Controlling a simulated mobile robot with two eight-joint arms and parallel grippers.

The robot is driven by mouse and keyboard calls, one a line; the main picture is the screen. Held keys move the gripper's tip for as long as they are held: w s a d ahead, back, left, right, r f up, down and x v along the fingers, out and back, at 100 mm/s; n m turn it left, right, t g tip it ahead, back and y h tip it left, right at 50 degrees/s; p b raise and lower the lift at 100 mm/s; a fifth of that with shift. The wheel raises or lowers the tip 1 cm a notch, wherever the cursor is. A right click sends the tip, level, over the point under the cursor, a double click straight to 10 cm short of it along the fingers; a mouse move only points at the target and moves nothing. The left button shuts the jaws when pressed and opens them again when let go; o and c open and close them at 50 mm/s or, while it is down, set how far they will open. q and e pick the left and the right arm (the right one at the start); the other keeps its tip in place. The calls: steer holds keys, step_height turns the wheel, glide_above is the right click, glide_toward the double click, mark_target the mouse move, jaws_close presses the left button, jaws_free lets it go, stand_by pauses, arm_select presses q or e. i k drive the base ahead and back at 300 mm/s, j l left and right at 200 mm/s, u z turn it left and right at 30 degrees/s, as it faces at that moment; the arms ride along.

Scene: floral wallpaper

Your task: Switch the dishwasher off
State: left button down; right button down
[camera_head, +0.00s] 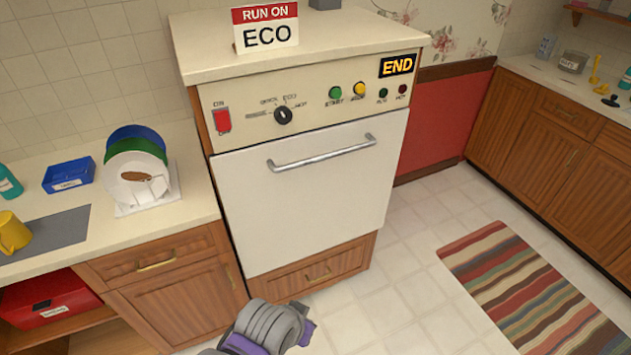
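The white dishwasher (240,200) stands in the middle with its door shut and a horizontal metal handle (320,154). On its panel, a red rocker switch (222,120) is at the left, marked ON above and OFF below. Its exact tilt is hard to tell. A black dial (283,115) points up near ECO. A green button (335,93), a yellow button (359,88) and two small dark lamps, greenish (383,93) and reddish (402,90), are to the right. A display (397,66) reads END in orange. Neither gripper's fingers show.
A "RUN ON ECO" sign (266,28) stands on the dishwasher's top. The left counter holds a plate rack (160,196), a blue tray (68,176) and a yellow mug (13,233). A striped rug (535,290) lies at right. A grey and purple part of mine shows low.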

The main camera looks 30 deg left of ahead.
mark_target(222, 117)
steer(key=u, duration=1.6)
